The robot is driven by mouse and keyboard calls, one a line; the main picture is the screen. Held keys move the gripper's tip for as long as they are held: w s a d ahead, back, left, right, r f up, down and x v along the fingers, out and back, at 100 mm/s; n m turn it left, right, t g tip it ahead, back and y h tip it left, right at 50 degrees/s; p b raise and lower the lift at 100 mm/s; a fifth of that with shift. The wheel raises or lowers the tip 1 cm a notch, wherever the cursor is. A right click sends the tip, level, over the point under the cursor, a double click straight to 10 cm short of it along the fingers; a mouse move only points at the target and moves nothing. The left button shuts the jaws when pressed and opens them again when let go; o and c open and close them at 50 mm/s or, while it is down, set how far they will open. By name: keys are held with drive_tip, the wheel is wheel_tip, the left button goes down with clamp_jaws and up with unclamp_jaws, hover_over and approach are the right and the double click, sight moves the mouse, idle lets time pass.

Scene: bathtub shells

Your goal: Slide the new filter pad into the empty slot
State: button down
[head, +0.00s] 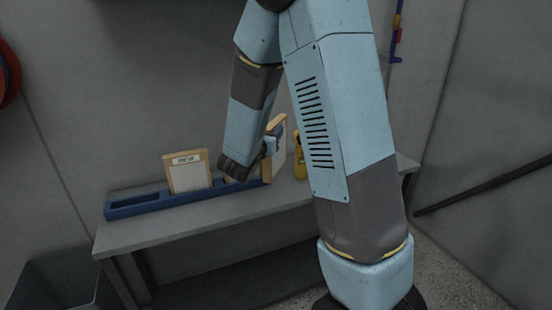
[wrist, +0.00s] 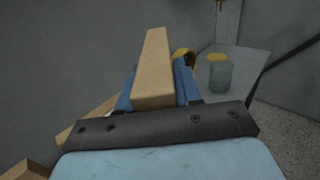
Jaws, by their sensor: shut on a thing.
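My gripper (head: 271,146) is shut on a filter pad (head: 279,138) with a tan frame. In the wrist view the pad (wrist: 154,72) stands edge-on between the two blue fingers. In the head view it is upright at the right end of the long blue rack (head: 150,205), and its lower edge is at about rack height. I cannot tell whether it is inside a slot. Another filter pad (head: 188,172), with a pale labelled face, stands in the rack further left. The rack's left end shows an empty opening. My gripper hides part of the rack between the pads.
The rack lies on a grey bench (head: 215,212). A yellow item (head: 300,160) stands on the bench just right of the held pad. The wrist view shows a jar with a yellow top (wrist: 218,74). A dark bin (head: 60,280) is at lower left.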

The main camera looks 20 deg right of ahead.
drive_tip(key=w+d+f, duration=0.5)
drive_tip(key=w+f, duration=0.4)
drive_tip(key=f, duration=0.2)
drive_tip(key=shift+d+f, duration=0.15)
drive_tip(key=shift+f, duration=0.05)
drive_tip(key=c, duration=0.8)
unclamp_jaws()
drive_tip(key=shift+f, duration=0.1)
drive_tip(key=shift+s, duration=0.15)
